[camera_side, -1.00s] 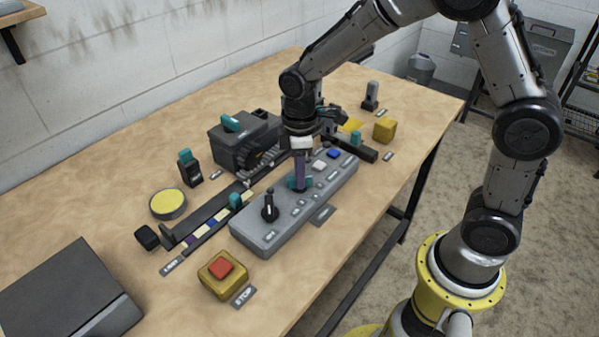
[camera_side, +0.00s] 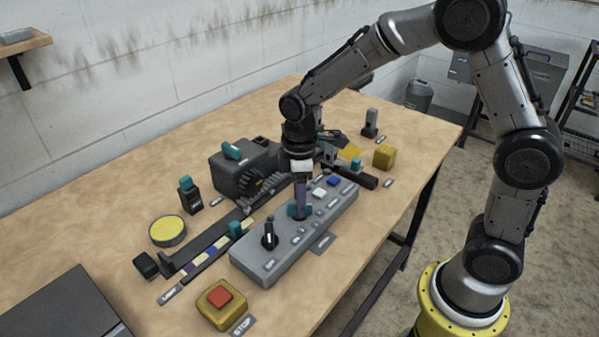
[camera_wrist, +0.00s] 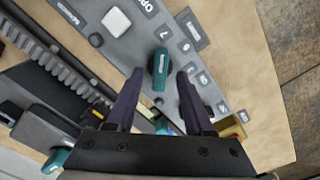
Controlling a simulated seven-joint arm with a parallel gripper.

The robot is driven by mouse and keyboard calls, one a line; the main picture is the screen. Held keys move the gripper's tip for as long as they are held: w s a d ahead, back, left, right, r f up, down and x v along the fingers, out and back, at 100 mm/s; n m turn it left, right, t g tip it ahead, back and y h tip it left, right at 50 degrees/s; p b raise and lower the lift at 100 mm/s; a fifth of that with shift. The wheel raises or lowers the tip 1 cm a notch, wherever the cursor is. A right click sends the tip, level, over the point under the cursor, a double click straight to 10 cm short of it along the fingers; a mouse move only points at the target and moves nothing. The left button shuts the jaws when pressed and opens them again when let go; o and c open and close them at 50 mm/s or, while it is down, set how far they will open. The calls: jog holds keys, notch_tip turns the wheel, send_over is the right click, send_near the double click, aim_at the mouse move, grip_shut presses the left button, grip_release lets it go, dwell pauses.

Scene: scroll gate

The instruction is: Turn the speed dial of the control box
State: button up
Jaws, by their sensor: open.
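The grey control box (camera_side: 283,245) lies on the table under my gripper (camera_side: 301,206). A teal-topped dial (camera_wrist: 159,68) on it, with small number labels around it, sits between my two fingertips in the wrist view. My gripper (camera_wrist: 160,75) is open, with a visible gap on each side of the dial. In the side view, the fingers largely hide this dial. A black knob (camera_side: 270,236) with a pale mark stands nearer the box's left end. I cannot read which dial is labelled speed.
White (camera_side: 318,194) and blue (camera_side: 333,181) buttons are on the box's right part. A red stop button (camera_side: 220,297) on a yellow base stands in front of its left end. A dark rail (camera_side: 205,245) and geared machine (camera_side: 240,165) lie behind it.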

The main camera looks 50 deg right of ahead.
notch_tip(320, 180, up, 13)
dwell(0.3)
jog(key=shift+f, duration=0.1)
jog(key=s+d+r+m+t, duration=0.25)
jog(key=s+r, duration=0.45)
jog(key=s, duration=0.4)
jog(key=s+d+f+m+t, duration=0.2)
jog(key=s+f+m, duration=0.3)
jog(key=s, duration=0.4)
jog(key=shift+s+f+m+t, duration=0.2)
jog(key=shift+f+m+t, duration=0.3)
jog(key=shift+m, duration=0.35)
